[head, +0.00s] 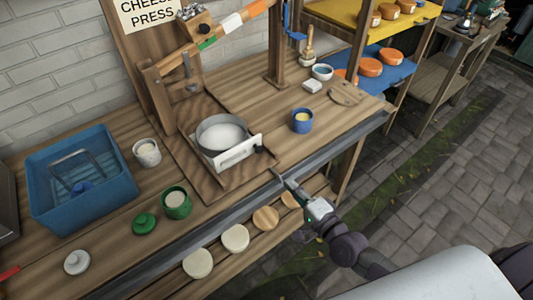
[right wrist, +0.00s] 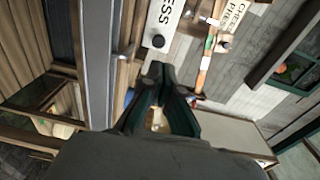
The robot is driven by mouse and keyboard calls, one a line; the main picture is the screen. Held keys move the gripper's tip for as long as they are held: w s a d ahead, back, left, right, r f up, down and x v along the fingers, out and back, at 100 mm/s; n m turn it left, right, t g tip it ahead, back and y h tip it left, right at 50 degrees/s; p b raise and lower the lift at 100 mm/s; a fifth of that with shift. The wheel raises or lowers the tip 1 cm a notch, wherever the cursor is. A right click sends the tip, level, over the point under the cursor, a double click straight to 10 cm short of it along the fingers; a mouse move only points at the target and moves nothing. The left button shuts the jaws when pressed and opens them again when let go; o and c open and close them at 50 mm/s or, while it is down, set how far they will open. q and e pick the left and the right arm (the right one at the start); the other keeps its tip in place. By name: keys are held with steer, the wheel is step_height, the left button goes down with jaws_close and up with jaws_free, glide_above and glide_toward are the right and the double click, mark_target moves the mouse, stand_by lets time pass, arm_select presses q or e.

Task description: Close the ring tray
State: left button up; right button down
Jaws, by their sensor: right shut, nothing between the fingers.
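The ring tray (head: 238,155) has a white front panel and a black knob. It sits on the wooden board of the cheese press, with a round metal ring (head: 221,134) holding something white. In the right wrist view its lettered white front (right wrist: 163,20) and black knob (right wrist: 157,41) show at the top, beyond the fingertips. My right gripper (head: 282,179) is shut and empty at the bench's front edge, in front of the knob and apart from it. Its dark fingers (right wrist: 161,73) fill the middle of the right wrist view. My left gripper is not in view.
A blue crate (head: 66,195), a white cup (head: 147,152) and a green pot (head: 177,203) stand left of the press. A blue cup (head: 302,121) stands to its right. Several round boards and cheeses lie on a lower shelf (head: 170,277). The press lever (head: 215,36) is overhead.

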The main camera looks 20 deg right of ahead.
mark_target(259, 151)
steer(key=p+x, duration=0.1)
steer(key=x, duration=1.1)
steer(key=shift+w+a+p, duration=0.1)
steer(key=shift+w+p, duration=0.1)
steer(key=shift+p, duration=0.2)
steer(key=shift+w+a+f, duration=0.1)
steer(key=shift+w, duration=0.25)
